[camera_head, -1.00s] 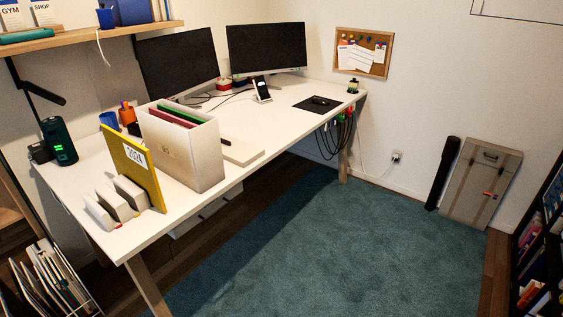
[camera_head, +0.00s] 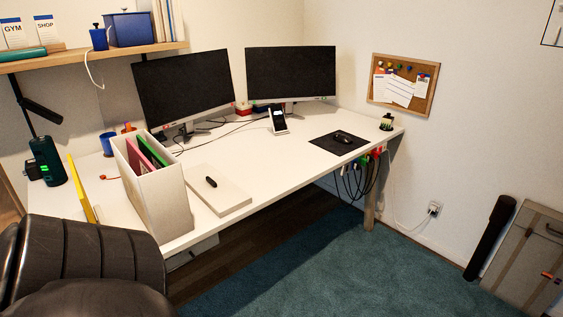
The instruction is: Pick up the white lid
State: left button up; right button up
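A flat white slab (camera_head: 222,199), which looks like the white lid, lies on the white desk (camera_head: 281,167). A small dark, pen-like object (camera_head: 211,182) lies on top of it. A white file box (camera_head: 165,206) holding red and green folders stands upright just left of the slab. Neither of my grippers is in view.
A black, leather-like padded chair (camera_head: 88,253) fills the lower left, in front of the desk. Two monitors (camera_head: 290,72) stand at the back. A phone on a stand (camera_head: 278,121) and a dark mouse mat (camera_head: 339,143) are on the desk.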

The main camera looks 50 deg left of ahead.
aim_at(223, 196)
jog(key=u, duration=0.3)
jog(key=i, duration=1.7)
jog(key=u, duration=0.9)
